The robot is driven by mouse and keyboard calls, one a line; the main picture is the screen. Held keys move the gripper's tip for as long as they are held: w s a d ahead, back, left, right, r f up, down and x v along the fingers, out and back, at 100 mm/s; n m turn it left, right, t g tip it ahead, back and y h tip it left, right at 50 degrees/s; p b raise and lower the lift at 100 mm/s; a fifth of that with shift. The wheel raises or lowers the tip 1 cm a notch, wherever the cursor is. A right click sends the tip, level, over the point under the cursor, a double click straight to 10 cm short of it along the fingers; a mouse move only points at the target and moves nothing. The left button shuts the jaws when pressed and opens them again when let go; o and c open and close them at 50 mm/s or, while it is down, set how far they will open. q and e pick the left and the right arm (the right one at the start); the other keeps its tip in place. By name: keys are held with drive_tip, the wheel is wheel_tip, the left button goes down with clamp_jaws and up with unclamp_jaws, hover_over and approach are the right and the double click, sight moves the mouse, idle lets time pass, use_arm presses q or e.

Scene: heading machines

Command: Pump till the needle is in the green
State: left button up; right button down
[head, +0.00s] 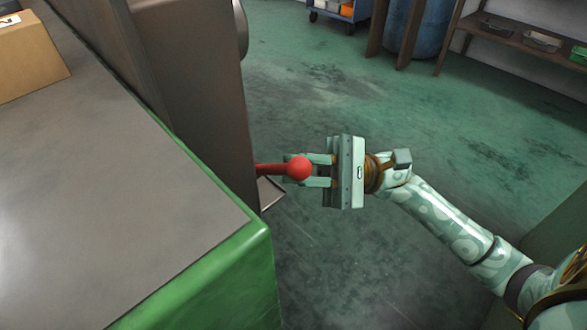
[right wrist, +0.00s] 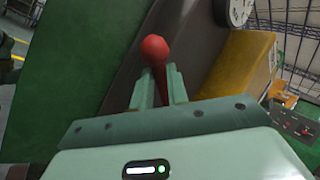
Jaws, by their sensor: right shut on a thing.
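A red pump lever (head: 270,170) with a round ball knob sticks out from the side of a dark brown machine housing (head: 190,85). My right gripper (head: 303,170) is shut on the lever close to its knob. The right wrist view shows the red knob and shaft (right wrist: 155,50) rising between the two fingers (right wrist: 158,85). A round white gauge (right wrist: 237,10) is partly cut off at the top of the right wrist view; its needle and green zone cannot be read. My left gripper is not in view.
A grey-topped bench with a green front (head: 240,260) stands at the left, with a cardboard box (head: 30,50) on it. Open green floor (head: 350,90) lies behind and in front of my right arm. A blue cart (head: 340,12), a blue barrel (head: 425,28) and a shelf (head: 510,35) stand far back.

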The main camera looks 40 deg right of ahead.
drive_tip(key=shift+s+f+n+g, duration=0.15)
drive_tip(key=shift+f+n+g, duration=0.25)
drive_tip(key=shift+f+n, duration=0.1)
drive_tip(key=shift+s+d+f+n+y, duration=0.1)
drive_tip(key=shift+s+f+n+y, duration=0.15)
drive_tip(key=shift+n, duration=0.35)
drive_tip(key=shift+g, duration=0.3)
drive_tip(key=c, duration=1.4)
unclamp_jaws()
drive_tip(key=shift+o, duration=0.2)
drive_tip(key=v, duration=0.7)
drive_tip(key=shift+d+f, duration=0.2)
